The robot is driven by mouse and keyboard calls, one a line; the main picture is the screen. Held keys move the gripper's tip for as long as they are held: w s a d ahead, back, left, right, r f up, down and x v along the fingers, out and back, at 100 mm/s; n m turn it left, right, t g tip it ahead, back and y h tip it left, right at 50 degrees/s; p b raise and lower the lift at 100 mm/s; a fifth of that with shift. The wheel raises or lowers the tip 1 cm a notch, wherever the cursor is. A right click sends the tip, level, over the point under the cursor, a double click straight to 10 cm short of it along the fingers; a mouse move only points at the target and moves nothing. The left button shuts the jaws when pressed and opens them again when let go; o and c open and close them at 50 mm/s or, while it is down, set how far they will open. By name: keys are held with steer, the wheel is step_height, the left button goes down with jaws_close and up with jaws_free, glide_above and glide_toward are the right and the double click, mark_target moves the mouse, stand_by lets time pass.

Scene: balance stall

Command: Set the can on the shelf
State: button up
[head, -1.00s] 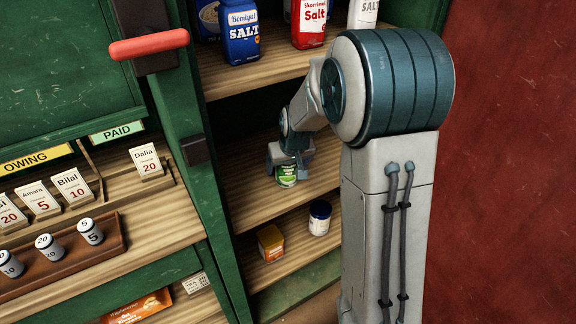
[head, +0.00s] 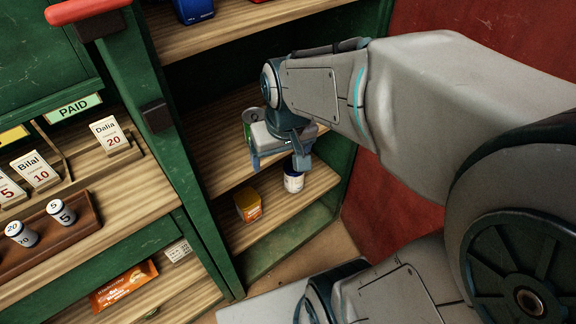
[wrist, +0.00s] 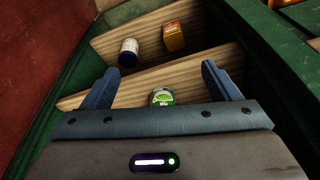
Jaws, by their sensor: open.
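The green can (head: 247,130) stands upright on the middle wooden shelf (head: 225,165), partly hidden behind my gripper in the head view. My gripper (head: 278,162) is open and empty, in front of the can, with its fingers apart. In the wrist view the can (wrist: 162,97) shows between the two open fingers of my gripper (wrist: 160,72), and neither finger appears to touch it. Its lower part is hidden by the gripper body there.
A white jar with a dark lid (head: 293,180) and an orange-yellow box (head: 248,205) stand on the lower shelf. A green upright (head: 185,165) bounds the shelves at left. The counter at left holds number cards and a tray (head: 70,235) of small cylinders.

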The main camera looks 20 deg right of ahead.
steer(key=shift+g, duration=0.3)
steer(key=s, duration=0.6)
steer(key=shift+d+f, duration=0.15)
steer(key=shift+f, duration=0.05)
